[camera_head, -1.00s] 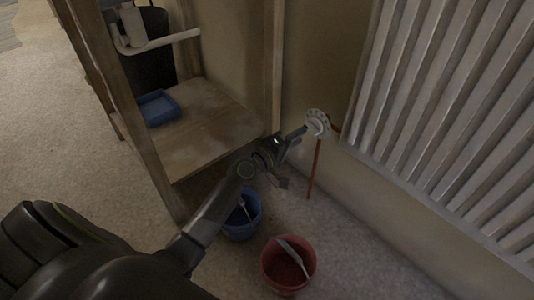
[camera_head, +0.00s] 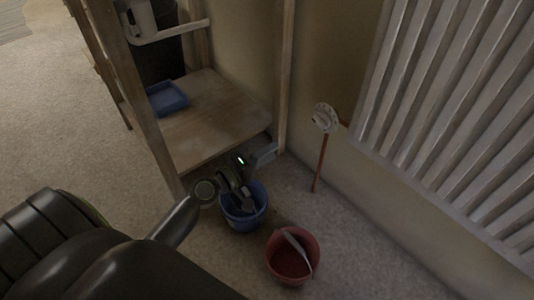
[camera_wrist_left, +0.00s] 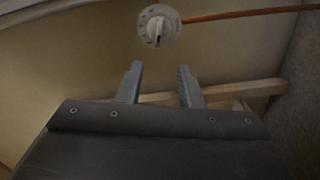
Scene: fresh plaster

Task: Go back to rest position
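My left gripper (camera_head: 265,154) is in front of the wooden shelf's lower right corner, above the blue bucket. In the left wrist view, its two fingers (camera_wrist_left: 160,80) stand apart with nothing between them. A white round knob (camera_head: 325,118) sits at the top of a thin red-orange pipe (camera_head: 320,165) beside the radiator. The knob also shows in the left wrist view (camera_wrist_left: 159,26), beyond the fingertips and apart from them. My right gripper is not in view.
A wooden shelf (camera_head: 215,118) holds a blue tray (camera_head: 167,99). A blue bucket (camera_head: 238,219) and a red bucket (camera_head: 291,268) with a light-coloured tool stand on the floor. A ribbed white radiator (camera_head: 455,110) is on the right. The carpet at left is clear.

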